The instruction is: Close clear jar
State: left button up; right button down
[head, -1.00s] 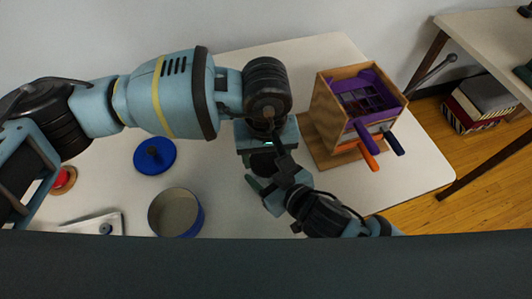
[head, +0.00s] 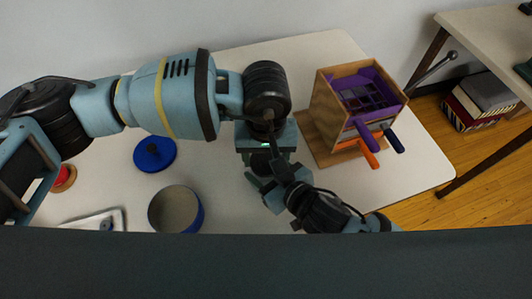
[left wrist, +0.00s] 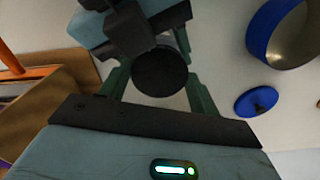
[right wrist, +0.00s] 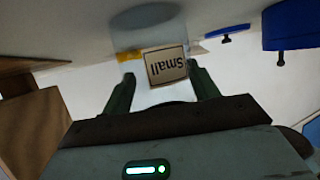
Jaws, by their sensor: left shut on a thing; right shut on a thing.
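The clear jar with a tan "Small" label (right wrist: 165,65) is between the fingers of my right gripper (right wrist: 164,88), which is shut on it. In the left wrist view a dark round lid (left wrist: 160,72) is between the fingers of my left gripper (left wrist: 160,88), which is shut on it. In the head view my left gripper (head: 264,160) comes down from above and my right gripper (head: 262,185) comes in from the front, close together. The jar is largely hidden there by the arms. I cannot tell whether the lid is seated on the jar rim.
A blue lid (head: 155,154) and an open blue container (head: 199,215) stand left of the grippers. A wooden box with purple trim (head: 338,110) and colored handles stands to the right. A white tray (head: 75,223) and a red item (head: 62,175) are at far left on the table.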

pick_arm(q)
jog(key=shift+m, duration=1)
jog(key=o, duration=0.9)
jog(key=shift+o, duration=0.2)
jog(key=shift+s+d, duration=0.1)
jog(key=shift+d, duration=0.05)
jog(key=shift+r, duration=0.1)
jog(key=shift+r, duration=2.2)
jog(key=shift+c, duration=0.4)
